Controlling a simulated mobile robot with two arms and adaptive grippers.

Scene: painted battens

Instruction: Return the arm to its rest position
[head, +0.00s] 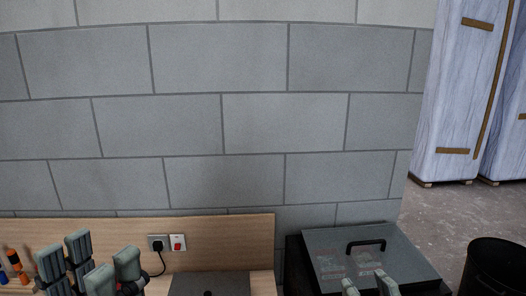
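My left gripper (91,267) is at the lower left, in front of the wooden bench. Its grey-green finger pads point up and stand apart, with nothing seen between their tips. My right gripper (367,284) shows only as two grey-green fingertips at the bottom edge, in front of the dark lidded box. The tips are apart with no object between them; the rest of it is below the frame. No battens are in view.
A wooden bench with a backboard (225,232) runs along the grey block wall (180,120). A black plug and socket (158,243) are on the backboard. A lidded box (330,248), black bin (495,268) and wrapped tall packages (455,110) stand right. Orange-handled tools (14,262) are far left.

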